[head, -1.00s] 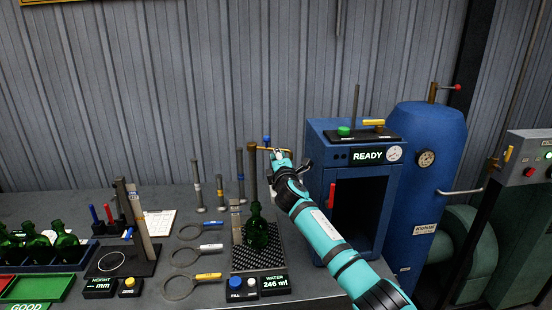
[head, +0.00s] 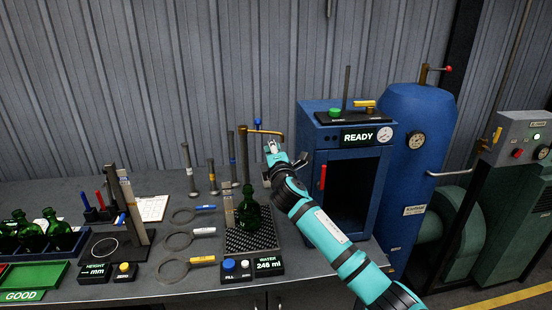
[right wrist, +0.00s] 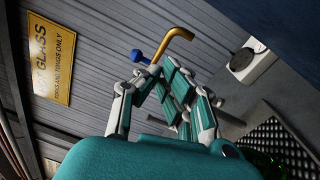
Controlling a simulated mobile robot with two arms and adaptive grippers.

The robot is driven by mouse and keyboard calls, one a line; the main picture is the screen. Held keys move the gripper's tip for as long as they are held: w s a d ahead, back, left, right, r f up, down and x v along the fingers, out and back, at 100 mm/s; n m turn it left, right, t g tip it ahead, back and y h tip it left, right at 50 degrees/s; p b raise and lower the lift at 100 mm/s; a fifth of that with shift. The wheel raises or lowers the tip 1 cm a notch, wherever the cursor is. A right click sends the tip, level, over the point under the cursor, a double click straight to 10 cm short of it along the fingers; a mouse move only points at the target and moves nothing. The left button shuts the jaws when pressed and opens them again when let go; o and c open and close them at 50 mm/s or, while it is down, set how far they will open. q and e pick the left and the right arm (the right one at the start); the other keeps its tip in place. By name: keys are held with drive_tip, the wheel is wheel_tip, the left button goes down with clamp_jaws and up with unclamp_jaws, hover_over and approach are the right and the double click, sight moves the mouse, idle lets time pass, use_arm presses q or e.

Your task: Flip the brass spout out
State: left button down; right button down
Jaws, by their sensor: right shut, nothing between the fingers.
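The brass spout (head: 262,131) sits atop a brown post (head: 245,158) behind the green bottle. In the head view it reaches right from the post, its bent end to the right of the bottle. A blue knob (head: 257,122) stands by it. My right gripper (head: 271,149) is shut and empty, just below the spout's outer end in the head view. In the right wrist view the spout (right wrist: 177,37) and blue knob (right wrist: 138,56) show beyond the fingertips (right wrist: 158,70); whether they touch is unclear. My left gripper is not in view.
The green bottle (head: 250,216) stands on a black perforated mat (head: 252,243). The blue READY cabinet (head: 309,150) is close on the right of my right arm. Ring-handled gauges (head: 187,216) lie left of the mat. Thin posts (head: 188,172) stand behind them.

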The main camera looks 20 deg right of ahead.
drive_tip(key=v, duration=0.6)
idle(0.4)
